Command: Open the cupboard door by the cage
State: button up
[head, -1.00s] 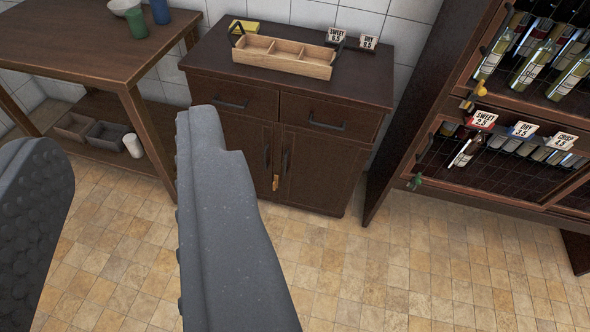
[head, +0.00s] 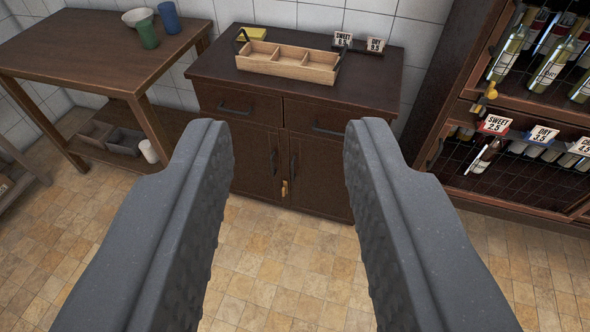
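The dark brown cupboard (head: 330,175) stands against the tiled wall, with two drawers above two doors. The left door (head: 254,165) and the right door (head: 322,180) both look shut. Each has a dark upright handle near the middle seam: the left handle (head: 274,161) and the right handle (head: 293,166). A small brass piece (head: 284,188) hangs at the seam. The mesh-fronted wine rack (head: 475,190), seemingly the cage, stands to the right. My gripper (head: 290,130) is open and empty, its fingers framing the doors from nearer the camera. The right finger hides the right door's outer part.
A divided wooden tray (head: 288,66) and price signs stand on the cupboard top. A wooden table (head: 75,55) with cups is at left. A brass latch (head: 484,97) and dark handle (head: 436,152) are on the rack. The tiled floor (head: 280,260) in front is clear.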

aim_at(318, 188)
jog(key=z, duration=0.05)
jog(key=i, duration=1)
jog(key=u, duration=0.05)
